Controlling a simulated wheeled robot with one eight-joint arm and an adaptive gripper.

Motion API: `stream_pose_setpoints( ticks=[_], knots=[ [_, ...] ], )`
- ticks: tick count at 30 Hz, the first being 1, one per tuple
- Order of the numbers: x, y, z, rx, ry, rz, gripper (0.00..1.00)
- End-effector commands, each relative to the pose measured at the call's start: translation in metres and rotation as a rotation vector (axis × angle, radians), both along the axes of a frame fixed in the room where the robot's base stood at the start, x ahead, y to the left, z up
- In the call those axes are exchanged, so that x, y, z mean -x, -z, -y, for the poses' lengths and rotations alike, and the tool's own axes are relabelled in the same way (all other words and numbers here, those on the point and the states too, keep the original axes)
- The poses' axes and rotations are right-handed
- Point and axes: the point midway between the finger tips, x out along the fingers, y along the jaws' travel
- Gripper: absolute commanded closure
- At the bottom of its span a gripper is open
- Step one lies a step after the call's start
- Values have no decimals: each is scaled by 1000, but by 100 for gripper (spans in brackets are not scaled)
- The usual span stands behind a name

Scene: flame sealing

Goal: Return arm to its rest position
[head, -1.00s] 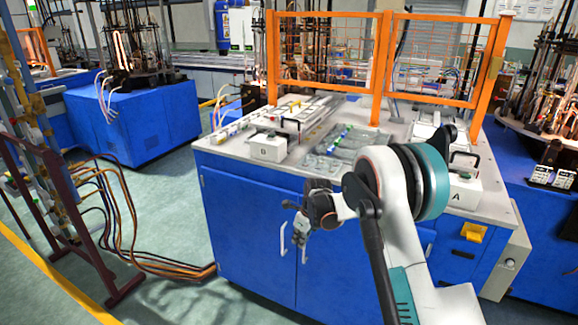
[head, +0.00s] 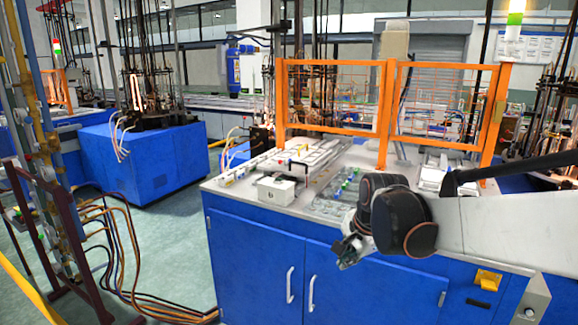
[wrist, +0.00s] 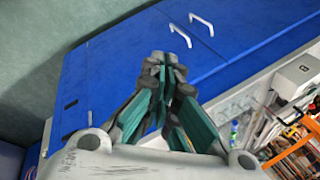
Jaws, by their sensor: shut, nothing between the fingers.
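My gripper (head: 346,252) hangs in front of the workbench's front edge in the head view, with my arm reaching in from the right. In the wrist view my gripper (wrist: 166,60) has its fingertips together with nothing between them. The blue cabinet doors (wrist: 130,60) of the workbench lie beyond the fingers there. My gripper appears apart from the bench. Part of the bench top is hidden behind my arm in the head view.
The workbench top (head: 250,199) carries a white box (head: 276,188), a tray of glassware (head: 335,203) and an orange guard frame (head: 388,110). A pipe rack with hoses (head: 45,190) stands at the left. Green floor (head: 180,240) is open between them.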

Motion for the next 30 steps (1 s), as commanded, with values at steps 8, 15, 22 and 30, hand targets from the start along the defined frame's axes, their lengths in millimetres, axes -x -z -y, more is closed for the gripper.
stream_pose_setpoints(
  ticks=[8, 15, 22, 30],
  knots=[
    [82, -30, 22, 172, -297, 98, 100],
    [150, -34, 37, 340, -551, 171, 100],
    [206, -22, 48, 506, -780, 225, 100],
    [237, -8, 55, 622, -929, 251, 100]
  ],
)
